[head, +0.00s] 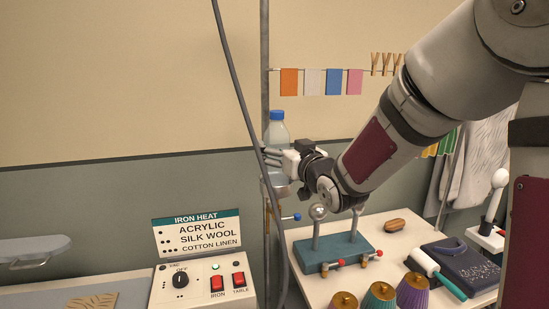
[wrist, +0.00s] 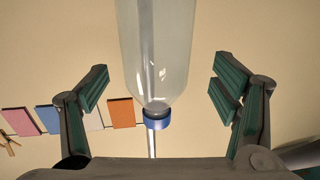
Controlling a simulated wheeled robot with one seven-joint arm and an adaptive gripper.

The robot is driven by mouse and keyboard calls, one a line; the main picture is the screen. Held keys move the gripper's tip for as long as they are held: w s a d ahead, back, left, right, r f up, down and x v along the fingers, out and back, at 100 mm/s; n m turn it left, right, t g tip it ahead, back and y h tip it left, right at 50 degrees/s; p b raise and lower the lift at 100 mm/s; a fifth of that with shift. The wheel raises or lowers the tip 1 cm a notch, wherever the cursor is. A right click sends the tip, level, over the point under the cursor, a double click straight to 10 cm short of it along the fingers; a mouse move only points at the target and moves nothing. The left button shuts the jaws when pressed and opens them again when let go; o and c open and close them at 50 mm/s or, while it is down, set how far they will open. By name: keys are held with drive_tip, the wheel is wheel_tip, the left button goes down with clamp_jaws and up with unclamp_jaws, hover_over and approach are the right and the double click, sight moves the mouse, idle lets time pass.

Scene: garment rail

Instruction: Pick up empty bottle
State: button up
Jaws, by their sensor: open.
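A clear empty bottle (head: 277,133) with a blue cap stands upright near the vertical grey pole in the head view. In the wrist view the bottle (wrist: 158,55) lies between the two fingers, with its cap toward my palm and a gap on each side. My gripper (head: 277,157) is at the bottle's upper body in the head view and hides part of it. In the wrist view my gripper (wrist: 160,92) is open, with its green-padded fingers apart.
A grey pole (head: 265,75) and a dark hanging cable (head: 237,85) run close to the bottle. Below are an iron control box (head: 200,284), a blue stand with metal posts (head: 332,252) and thread cones (head: 379,297). Coloured cloth swatches (head: 312,82) hang behind.

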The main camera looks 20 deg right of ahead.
drive_tip(key=w, duration=0.4)
drive_tip(key=shift+a+f, duration=0.1)
drive_tip(key=shift+f, duration=0.05)
drive_tip(key=c, duration=1.3)
